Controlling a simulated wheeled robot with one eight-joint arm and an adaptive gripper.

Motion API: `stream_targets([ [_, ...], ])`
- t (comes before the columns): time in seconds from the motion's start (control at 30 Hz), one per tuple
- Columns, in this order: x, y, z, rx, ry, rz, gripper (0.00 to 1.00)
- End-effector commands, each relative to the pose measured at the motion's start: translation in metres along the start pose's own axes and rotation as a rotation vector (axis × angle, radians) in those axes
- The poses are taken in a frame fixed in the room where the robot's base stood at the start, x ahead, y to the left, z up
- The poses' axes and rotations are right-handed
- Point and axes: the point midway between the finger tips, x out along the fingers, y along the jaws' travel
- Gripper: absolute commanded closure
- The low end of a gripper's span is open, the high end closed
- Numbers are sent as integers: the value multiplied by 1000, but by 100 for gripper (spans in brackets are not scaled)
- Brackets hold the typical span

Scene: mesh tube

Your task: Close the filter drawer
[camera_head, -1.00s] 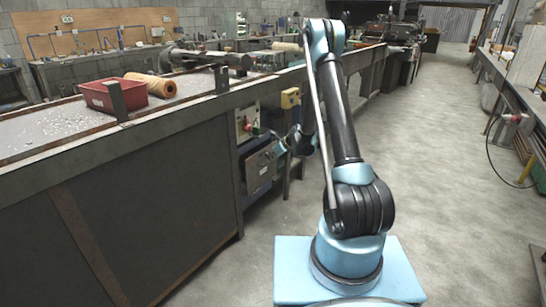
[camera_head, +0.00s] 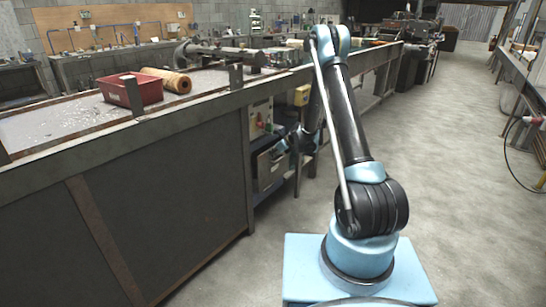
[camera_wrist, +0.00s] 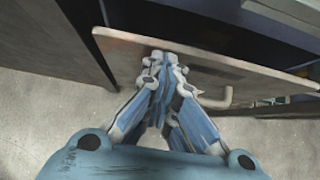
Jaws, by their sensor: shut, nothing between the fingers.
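The filter drawer's grey front panel (camera_head: 268,170) shows low on the side of the long bench, partly behind my arm. In the wrist view the panel (camera_wrist: 235,77) runs across the picture, with a bent bar handle (camera_wrist: 215,101) on its outer face. A dark space lies behind the panel's upper edge, so the drawer looks at least partly open. My gripper (camera_wrist: 163,62) is shut and empty, with its fingertips at the panel's outer face, left of the handle. Whether they touch it I cannot tell. My gripper (camera_head: 281,148) is small in the head view.
A control box (camera_head: 260,116) is above the drawer, and a yellow box (camera_head: 302,95) is to its right. A red bin (camera_head: 132,91) and an orange roll (camera_head: 168,80) are on the bench top. The concrete floor (camera_head: 440,180) to the right is clear.

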Motion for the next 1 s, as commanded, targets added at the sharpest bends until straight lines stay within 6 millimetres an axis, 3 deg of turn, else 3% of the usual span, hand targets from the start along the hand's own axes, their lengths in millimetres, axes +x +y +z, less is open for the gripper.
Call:
stream_targets([
  [0.37,34,0,35,-1,-1,0,100],
  [0.77,32,-1,33,1,-5,-1,100],
  [1.0,10,-6,8,1,2,0,100],
])
